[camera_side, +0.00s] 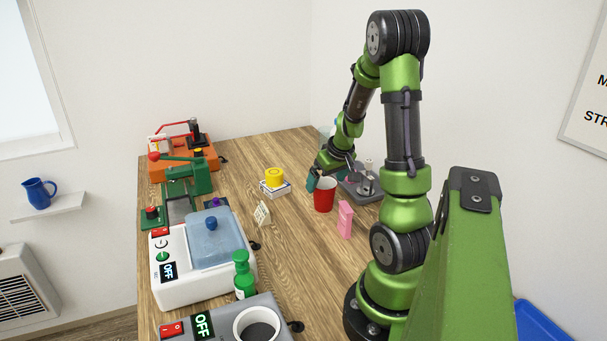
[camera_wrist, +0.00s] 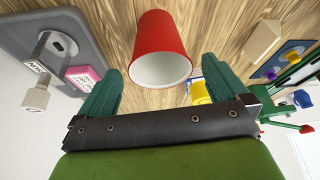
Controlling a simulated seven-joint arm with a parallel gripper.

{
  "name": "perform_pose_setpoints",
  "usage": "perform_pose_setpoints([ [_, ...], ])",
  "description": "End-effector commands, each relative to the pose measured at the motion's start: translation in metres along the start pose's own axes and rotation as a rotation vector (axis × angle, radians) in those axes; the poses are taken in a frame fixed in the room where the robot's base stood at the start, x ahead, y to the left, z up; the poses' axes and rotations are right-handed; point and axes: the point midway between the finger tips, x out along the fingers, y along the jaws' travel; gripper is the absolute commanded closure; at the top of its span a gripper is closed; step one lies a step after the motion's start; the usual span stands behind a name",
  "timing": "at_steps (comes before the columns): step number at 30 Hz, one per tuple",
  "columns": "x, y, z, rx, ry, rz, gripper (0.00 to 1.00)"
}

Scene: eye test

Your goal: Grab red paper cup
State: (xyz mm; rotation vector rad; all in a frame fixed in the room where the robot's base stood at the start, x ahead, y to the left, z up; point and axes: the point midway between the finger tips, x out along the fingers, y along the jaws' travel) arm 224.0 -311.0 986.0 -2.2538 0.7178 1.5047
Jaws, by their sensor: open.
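The red paper cup (camera_side: 324,197) stands on the wooden table in the side view, near the front of my arm. In the wrist view the cup (camera_wrist: 162,38) is seen with its pale open mouth toward the camera. My gripper (camera_wrist: 160,72) has two teal fingers spread apart, one on each side of the cup's mouth. I cannot tell whether either finger touches the cup.
A pink box (camera_side: 345,219) stands close right of the cup. A grey base with metal parts (camera_side: 362,184) is behind it. Machines and a green bottle (camera_side: 243,274) line the left side.

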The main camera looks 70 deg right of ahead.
Motion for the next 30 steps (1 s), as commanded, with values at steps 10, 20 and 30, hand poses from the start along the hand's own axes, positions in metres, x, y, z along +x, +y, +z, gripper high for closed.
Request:
perform_pose_setpoints([
  [10,0.044,0.0,-0.002,0.002,-0.001,0.0,0.0],
  [20,0.045,0.0,-0.002,0.0,0.0,0.0,0.12],
  [30,0.045,0.0,-0.002,0.0,-0.001,0.0,0.5],
])
